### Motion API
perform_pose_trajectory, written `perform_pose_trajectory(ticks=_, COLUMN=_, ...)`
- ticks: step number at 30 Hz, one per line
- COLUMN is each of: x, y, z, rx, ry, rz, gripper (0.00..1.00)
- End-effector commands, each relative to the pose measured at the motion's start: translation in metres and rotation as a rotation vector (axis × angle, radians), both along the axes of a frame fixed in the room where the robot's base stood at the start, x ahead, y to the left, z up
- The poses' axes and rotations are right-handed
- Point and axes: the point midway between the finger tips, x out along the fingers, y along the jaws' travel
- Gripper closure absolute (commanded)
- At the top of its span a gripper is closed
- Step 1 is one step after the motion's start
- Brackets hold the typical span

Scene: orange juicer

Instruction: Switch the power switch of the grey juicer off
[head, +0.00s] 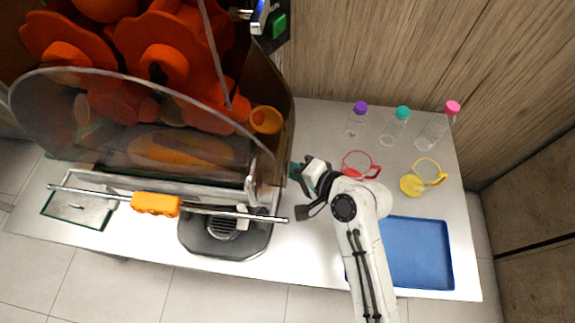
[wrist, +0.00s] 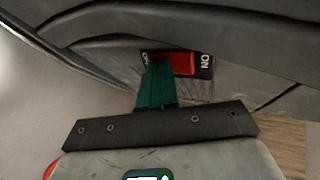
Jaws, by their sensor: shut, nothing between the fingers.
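The grey juicer (head: 268,170) stands on the left of the table in the head view, with orange parts behind a clear cover. Its power switch (wrist: 184,64) is a red rocker on a black plate in the wrist view, with "ON" printed at its right end. In the head view, my gripper (head: 294,171) is beside the juicer's right side; the switch is hidden there.
A red-rimmed cup (head: 362,158) and a yellow cup (head: 412,186) stand right of my gripper. Bottles with purple (head: 361,107), teal (head: 402,112) and pink (head: 453,107) caps stand behind them. A blue tray (head: 420,255) lies at the front right. A silver bar (head: 235,212) crosses the juicer's front.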

Motion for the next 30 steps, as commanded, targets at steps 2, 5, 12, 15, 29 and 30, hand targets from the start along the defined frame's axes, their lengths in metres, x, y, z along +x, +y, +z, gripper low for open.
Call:
perform_pose_trajectory(ticks=2, x=0.000, y=0.000, z=0.000, rx=0.000, ry=0.000, rz=0.000, gripper=1.00)
perform_pose_trajectory(ticks=5, x=0.000, y=0.000, z=0.000, rx=0.002, ry=-0.001, rz=0.000, gripper=1.00)
perform_pose_trajectory(ticks=12, x=0.002, y=0.003, z=-0.002, rx=0.042, ry=-0.027, rz=0.000, gripper=1.00)
perform_pose_trajectory(ticks=15, x=0.002, y=0.003, z=-0.003, rx=0.041, ry=-0.027, rz=0.000, gripper=1.00)
perform_pose_trajectory(ticks=29, x=0.002, y=0.003, z=0.013, rx=0.043, ry=-0.028, rz=0.000, gripper=1.00)
perform_pose_trajectory(ticks=30, x=0.002, y=0.003, z=0.015, rx=0.043, ry=-0.028, rz=0.002, gripper=1.00)
